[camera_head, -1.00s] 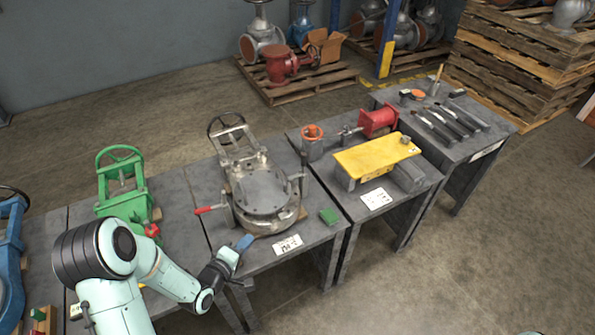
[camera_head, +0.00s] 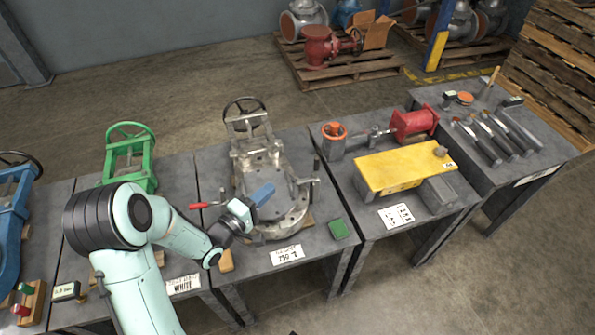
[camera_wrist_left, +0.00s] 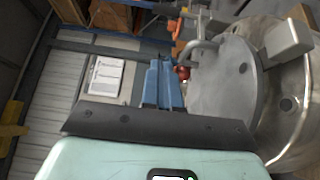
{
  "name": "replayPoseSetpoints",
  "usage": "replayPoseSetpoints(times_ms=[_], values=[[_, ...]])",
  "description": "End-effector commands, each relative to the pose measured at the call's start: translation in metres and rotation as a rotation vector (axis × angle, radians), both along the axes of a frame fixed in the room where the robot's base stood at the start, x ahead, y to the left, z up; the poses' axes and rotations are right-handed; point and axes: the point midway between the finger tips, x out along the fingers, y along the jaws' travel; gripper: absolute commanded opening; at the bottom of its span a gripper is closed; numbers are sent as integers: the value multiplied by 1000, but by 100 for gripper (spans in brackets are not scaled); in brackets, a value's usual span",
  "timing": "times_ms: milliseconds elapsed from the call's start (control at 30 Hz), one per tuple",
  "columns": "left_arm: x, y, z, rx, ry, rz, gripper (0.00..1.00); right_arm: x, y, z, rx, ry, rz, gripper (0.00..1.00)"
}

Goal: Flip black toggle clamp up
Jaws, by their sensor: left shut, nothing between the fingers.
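A round grey metal valve fixture (camera_head: 287,215) sits on the middle table. A toggle clamp with a red handle (camera_head: 203,205) is at its left side. A clamp with a dark, upright-looking handle (camera_head: 317,163) is at its right side. My left gripper (camera_head: 263,193) is shut and empty, with its blue fingers over the fixture's left front part; whether they touch it I cannot tell. In the left wrist view the shut blue fingers (camera_wrist_left: 163,84) are beside the round plate (camera_wrist_left: 222,85), with a small red knob (camera_wrist_left: 183,72) near their tips. My right gripper is not in view.
A green block (camera_head: 339,228) and a white label card (camera_head: 287,254) lie at the table's front. A yellow plate (camera_head: 400,169) and red cylinder (camera_head: 414,122) stand on the table to the right. A green valve frame (camera_head: 130,158) stands to the left.

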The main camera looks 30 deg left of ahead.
Motion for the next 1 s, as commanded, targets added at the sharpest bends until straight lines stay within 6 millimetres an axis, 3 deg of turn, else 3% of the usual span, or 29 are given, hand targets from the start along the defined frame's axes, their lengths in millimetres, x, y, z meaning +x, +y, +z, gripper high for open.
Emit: replayPoseSetpoints(times_ms=[167,567,800,1000], values=[[19,-3,-1,0,-1,-3,0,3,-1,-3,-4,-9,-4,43],[102,-14,-1,-1,-3,-3,0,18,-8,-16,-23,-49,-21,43],[119,-39,-1,-2,-1,-2,0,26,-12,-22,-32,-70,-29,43],[123,-43,-1,-1,1,1,0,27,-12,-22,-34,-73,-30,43]])
